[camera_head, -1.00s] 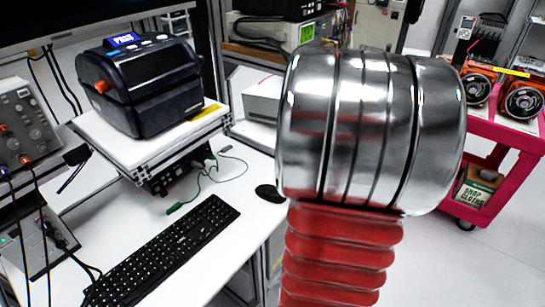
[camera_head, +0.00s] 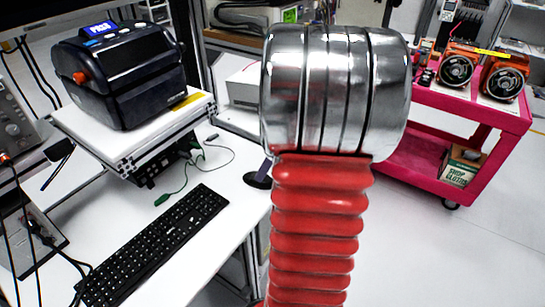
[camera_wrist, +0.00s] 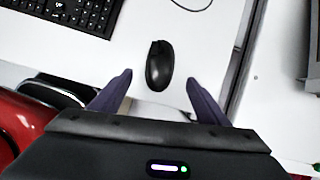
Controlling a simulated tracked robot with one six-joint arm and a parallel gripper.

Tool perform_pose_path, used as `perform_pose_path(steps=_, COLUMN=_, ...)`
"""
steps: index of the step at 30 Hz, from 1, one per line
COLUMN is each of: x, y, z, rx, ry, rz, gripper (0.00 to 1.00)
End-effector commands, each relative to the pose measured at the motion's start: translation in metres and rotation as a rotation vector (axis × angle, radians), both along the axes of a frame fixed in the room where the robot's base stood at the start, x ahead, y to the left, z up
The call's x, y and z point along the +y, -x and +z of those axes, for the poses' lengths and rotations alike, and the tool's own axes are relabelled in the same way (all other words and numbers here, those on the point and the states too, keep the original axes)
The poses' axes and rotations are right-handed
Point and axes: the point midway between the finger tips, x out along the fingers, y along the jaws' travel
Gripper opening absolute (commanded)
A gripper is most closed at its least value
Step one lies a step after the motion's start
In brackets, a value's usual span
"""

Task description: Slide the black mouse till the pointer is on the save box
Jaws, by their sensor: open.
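The black mouse (camera_wrist: 159,66) lies on the white desk (camera_wrist: 185,20) in the wrist view. My gripper (camera_wrist: 160,82) is open, with its two dark fingers apart on either side of the mouse's lower end; I cannot tell whether either touches it. In the head view the mouse (camera_head: 256,181) is a small dark shape near the desk's right edge, partly hidden by my arm, and one finger shows beside it. No pointer or save box is visible; only the bottom edge of a dark screen (camera_head: 45,10) shows at the top left.
A black keyboard (camera_head: 155,245) lies left of the mouse. A green-tipped cable (camera_head: 185,180) lies behind the keyboard. A label printer (camera_head: 120,70) stands on a raised platform. The desk's right edge is close to the mouse. A pink cart (camera_head: 430,165) stands at the right.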

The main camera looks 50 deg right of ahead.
Motion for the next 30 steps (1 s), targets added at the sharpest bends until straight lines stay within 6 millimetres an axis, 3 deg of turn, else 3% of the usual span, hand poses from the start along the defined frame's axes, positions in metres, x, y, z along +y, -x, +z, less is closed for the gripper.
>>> perform_pose_path(steps=15, x=0.006, y=-0.024, z=-0.061, rx=0.001, ry=-0.001, rz=-0.001, gripper=0.69)
perform_pose_path(steps=27, x=0.006, y=-0.026, z=-0.066, rx=0.000, ry=0.001, rz=-0.001, gripper=0.69)
perform_pose_path(steps=30, x=0.006, y=-0.026, z=-0.066, rx=0.000, ry=0.001, rz=-0.001, gripper=0.62)
